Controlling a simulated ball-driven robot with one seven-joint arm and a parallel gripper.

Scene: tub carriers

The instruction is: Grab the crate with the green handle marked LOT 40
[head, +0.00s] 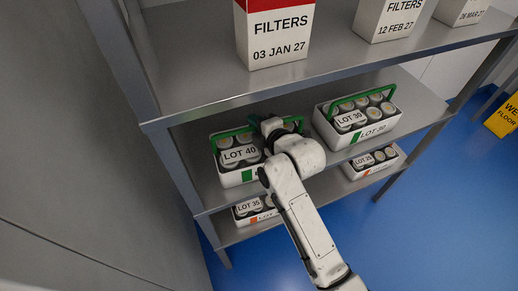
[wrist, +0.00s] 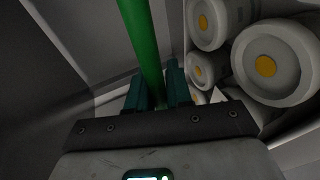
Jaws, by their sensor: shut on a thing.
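The LOT 40 crate (head: 233,179) is a white carrier with a green handle, on the middle shelf at the left in the head view. It holds several white tubs, and its LOT 40 label (head: 239,154) faces me. My gripper (wrist: 160,88) is at the crate's green handle (wrist: 143,45), which runs between the two teal fingers in the wrist view. The fingers are shut on the handle. The crate appears to sit on the shelf.
A LOT 30 crate (head: 371,142), also green-handled, stands to the right on the same shelf. LOT 35 (head: 253,214) and LOT 25 (head: 375,168) crates are on the shelf below. Filter boxes (head: 273,40) stand on the shelf above, whose front edge (head: 300,92) overhangs. The blue floor is clear in front.

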